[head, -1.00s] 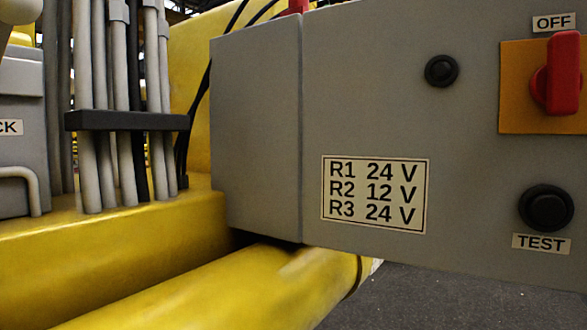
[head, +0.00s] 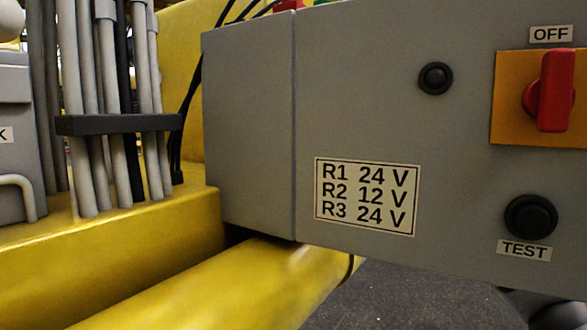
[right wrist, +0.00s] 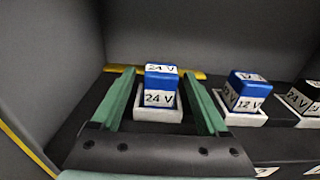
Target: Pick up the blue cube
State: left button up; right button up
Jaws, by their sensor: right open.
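In the right wrist view, a blue cube (right wrist: 161,79) with a white "24 V" label sits in a white square socket (right wrist: 150,113). My right gripper (right wrist: 158,76) is open, with its green fingers on either side of this cube and gaps visible between. A second blue cube (right wrist: 245,90), labelled "12 V", sits in another white socket to the right. The head view shows neither cube, and my left gripper is not seen.
A black cube (right wrist: 302,98) stands in a socket at the right edge, beside grey walls. In the head view, a grey box (head: 390,120) carries a voltage label (head: 366,196), a red switch (head: 555,90) and a TEST button (head: 531,217). Grey pipes (head: 110,100) stand left.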

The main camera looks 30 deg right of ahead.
grip_shut()
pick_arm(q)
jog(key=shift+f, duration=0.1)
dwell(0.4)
pick_arm(e)
jog(key=shift+s+d+r, duration=0.1)
jog(key=shift+d+r, duration=0.1)
jog(key=shift+r, duration=0.25)
notch_tip(320, 180, up, 7)
jog(key=shift+f+p, duration=0.1)
jog(key=shift+p, duration=1)
jog(key=s+d, duration=0.1)
jog(key=d, duration=0.1)
jog(key=s+d, duration=0.1)
jog(key=d, duration=0.2)
jog(key=s+d+b, duration=0.1)
jog(key=d, duration=0.1)
jog(key=shift+d+f, duration=0.35)
jog(key=shift+f, duration=0.05)
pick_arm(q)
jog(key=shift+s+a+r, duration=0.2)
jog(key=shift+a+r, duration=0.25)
pick_arm(e)
jog(key=s+d, duration=0.4)
jog(key=d, duration=0.6)
jog(key=shift+s+d, duration=0.2)
jog(key=shift+s, duration=0.05)
